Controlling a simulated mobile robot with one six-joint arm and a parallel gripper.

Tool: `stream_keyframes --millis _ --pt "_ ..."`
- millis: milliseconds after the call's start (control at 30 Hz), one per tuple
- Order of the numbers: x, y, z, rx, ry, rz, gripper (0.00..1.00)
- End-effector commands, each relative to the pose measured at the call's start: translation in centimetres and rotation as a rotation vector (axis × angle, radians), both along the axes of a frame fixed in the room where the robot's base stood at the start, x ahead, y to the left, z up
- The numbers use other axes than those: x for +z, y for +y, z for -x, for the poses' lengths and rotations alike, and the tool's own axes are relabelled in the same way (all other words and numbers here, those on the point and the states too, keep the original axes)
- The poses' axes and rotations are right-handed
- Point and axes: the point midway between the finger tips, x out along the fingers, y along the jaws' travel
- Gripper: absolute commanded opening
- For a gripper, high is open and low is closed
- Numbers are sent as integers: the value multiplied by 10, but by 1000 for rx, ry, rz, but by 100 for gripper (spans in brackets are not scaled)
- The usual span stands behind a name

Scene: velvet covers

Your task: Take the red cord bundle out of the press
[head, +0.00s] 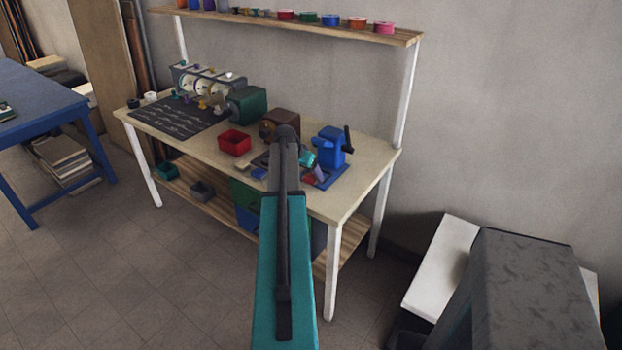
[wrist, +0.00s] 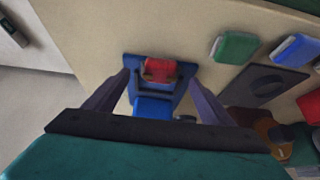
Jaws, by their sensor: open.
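The blue press (head: 331,145) stands near the right end of the workbench, with a dark lever on its right side. In the wrist view the blue press (wrist: 153,107) is seen from above. The red cord bundle (wrist: 159,68) lies on the press's blue base, and a little red also shows in the head view (head: 309,178). My gripper (wrist: 160,76) is open over the press, its two fingers on either side of the red bundle. I cannot tell whether either finger touches it. My arm hides part of the bench in the head view.
A green bundle (wrist: 235,47) and another bundle (wrist: 296,50) lie beside a dark plate (wrist: 265,84). A brown machine (head: 280,123), a red bin (head: 235,142) and a green machine (head: 247,105) stand left of the press. A shelf (head: 300,22) with spools runs above.

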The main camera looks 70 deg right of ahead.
Motion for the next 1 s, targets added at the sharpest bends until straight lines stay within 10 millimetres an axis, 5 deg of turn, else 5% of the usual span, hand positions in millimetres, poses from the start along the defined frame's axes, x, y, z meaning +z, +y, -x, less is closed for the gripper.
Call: stream_keyframes --millis 300,867,1000 --pt "-21 -13 3 -1 0 0 77" --pt "-22 -13 3 0 0 0 77" --pt "-22 -13 3 0 0 0 58"
